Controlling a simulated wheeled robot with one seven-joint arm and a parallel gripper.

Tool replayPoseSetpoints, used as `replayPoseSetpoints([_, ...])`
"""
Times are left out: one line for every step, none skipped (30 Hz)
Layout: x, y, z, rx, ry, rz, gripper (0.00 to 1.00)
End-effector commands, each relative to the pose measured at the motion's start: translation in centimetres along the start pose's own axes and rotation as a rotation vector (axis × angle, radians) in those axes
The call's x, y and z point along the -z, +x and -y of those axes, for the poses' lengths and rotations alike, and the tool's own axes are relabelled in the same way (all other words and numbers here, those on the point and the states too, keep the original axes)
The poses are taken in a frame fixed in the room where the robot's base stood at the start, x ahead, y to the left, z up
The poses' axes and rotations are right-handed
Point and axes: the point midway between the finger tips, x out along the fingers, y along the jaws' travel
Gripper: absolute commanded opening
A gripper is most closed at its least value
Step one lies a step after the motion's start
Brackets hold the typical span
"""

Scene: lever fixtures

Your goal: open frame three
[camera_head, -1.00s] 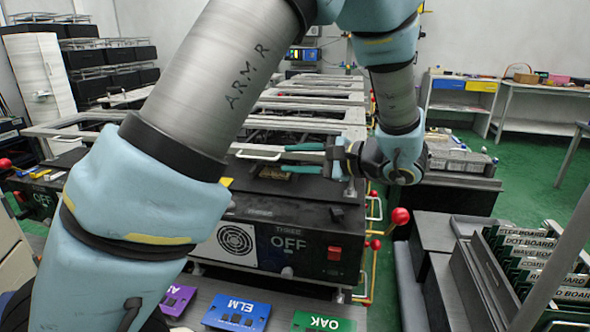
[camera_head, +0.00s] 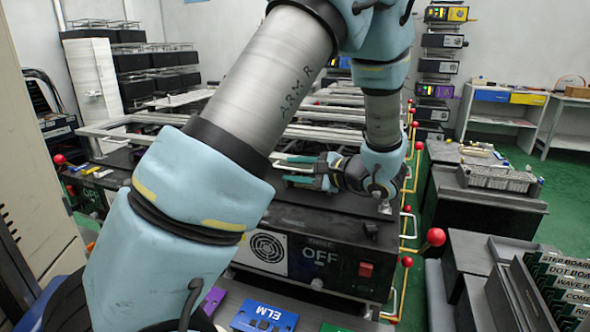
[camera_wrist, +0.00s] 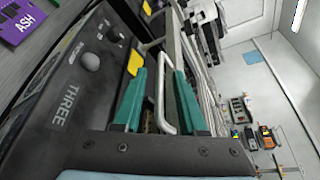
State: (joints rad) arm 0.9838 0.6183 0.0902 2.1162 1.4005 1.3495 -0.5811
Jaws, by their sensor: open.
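The unit marked THREE is a black box (camera_head: 318,280) with a fan grille, an OFF label and a red switch.
A red ball-ended lever (camera_head: 436,237) stands right of the box, near yellow rails. Labelled board racks (camera_head: 560,285) stand at front right, and a grey tray (camera_head: 497,178) sits behind them. A blue ELM plate (camera_head: 264,317) lies in front. Green floor is free at right.

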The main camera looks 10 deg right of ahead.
Motion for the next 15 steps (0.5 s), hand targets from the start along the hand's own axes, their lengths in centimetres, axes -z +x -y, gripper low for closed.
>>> replayPoseSetpoints([0.0, -0.01, -0.01, 0.0, 0.0, 0.0, 0.41])
replayPoseSetpoints([0.0, -0.01, -0.01, 0.0, 0.0, 0.0, 0.41])
replayPoseSetpoints([0.0, -0.01, -0.01, 0.0, 0.0, 0.0, 0.39])
replayPoseSetpoints([0.0, -0.02, -0.01, 0.0, 0.0, 0.0, 0.35])
replayPoseSetpoints([-0.01, -0.02, -0.01, 0.0, 0.0, 0.0, 0.32])
replayPoseSetpoints([-0.01, -0.02, -0.01, 0.0, 0.0, 0.0, 0.28])
replayPoseSetpoints([-0.01, -0.02, 0.0, 0.0, 0.0, 0.0, 0.24])
replayPoseSetpoints([-0.01, -0.03, 0.0, 0.0, 0.0, 0.0, 0.21])
replayPoseSetpoints([-0.01, -0.03, 0.0, 0.0, 0.0, 0.0, 0.16])
replayPoseSetpoints([-0.01, -0.03, 0.0, 0.0, 0.0, 0.0, 0.13])
replayPoseSetpoints([-0.01, -0.03, 0.0, 0.0, 0.0, 0.0, 0.1])
replayPoseSetpoints([-0.01, -0.03, 0.0, 0.0, 0.0, 0.0, 0.05])
replayPoseSetpoints([-0.01, -0.03, 0.0, 0.0, 0.0, 0.001, 0.02])
replayPoseSetpoints([-0.01, -0.03, 0.0, 0.0, 0.0, 0.001, 0.0])
replayPoseSetpoints([-0.01, -0.04, 0.0, 0.0, 0.0, 0.0, 0.0])
